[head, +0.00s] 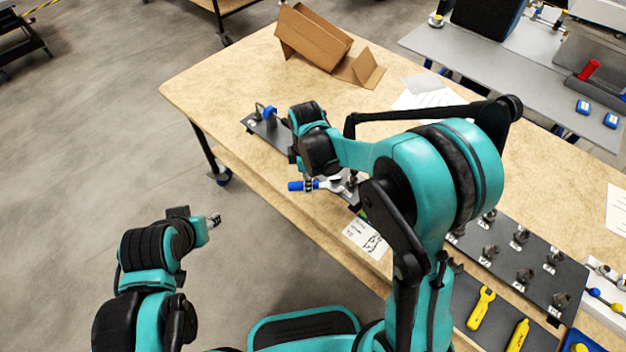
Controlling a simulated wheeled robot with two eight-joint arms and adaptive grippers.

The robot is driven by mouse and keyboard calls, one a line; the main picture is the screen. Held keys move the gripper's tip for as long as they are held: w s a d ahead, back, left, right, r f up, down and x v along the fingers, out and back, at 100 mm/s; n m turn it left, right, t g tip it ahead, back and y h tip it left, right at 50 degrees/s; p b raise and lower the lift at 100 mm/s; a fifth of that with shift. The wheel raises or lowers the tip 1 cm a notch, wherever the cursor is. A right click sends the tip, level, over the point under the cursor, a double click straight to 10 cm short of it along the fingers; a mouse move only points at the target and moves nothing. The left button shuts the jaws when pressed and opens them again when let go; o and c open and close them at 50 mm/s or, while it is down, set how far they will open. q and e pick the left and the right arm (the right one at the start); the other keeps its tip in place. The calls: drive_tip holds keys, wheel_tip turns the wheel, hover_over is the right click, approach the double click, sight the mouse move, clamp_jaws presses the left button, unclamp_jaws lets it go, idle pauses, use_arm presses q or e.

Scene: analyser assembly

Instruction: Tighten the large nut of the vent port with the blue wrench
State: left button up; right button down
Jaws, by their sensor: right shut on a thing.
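The blue wrench (298,186) has a blue handle and a silver head (334,183). My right gripper (308,184) is shut on it, above the table's near edge. The wrench head points right, close to a small metal fitting (351,181). Whether the jaw is around the nut or beside it I cannot tell. I cannot tell whether this fitting is the vent port, and my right arm hides much of the plate under it. My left gripper (214,220) is off the table at the left, over the floor; its fingers are too small to judge.
A dark plate (257,128) with a blue-topped part (270,115) runs under my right arm. A cardboard box (312,37) stands at the back. A fitting rack (535,262) and yellow tools (481,307) lie at the right. The table's back left is clear.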

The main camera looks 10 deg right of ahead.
use_arm(q)
wheel_tip(320, 180, up, 7)
drive_tip(key=p, duration=0.6)
drive_tip(key=shift+f+p, duration=0.15)
drive_tip(key=shift+p, duration=0.2)
use_arm(e)
wheel_tip(320, 180, up, 9)
drive_tip(key=s+a, duration=0.2)
drive_tip(key=shift+a, duration=0.15)
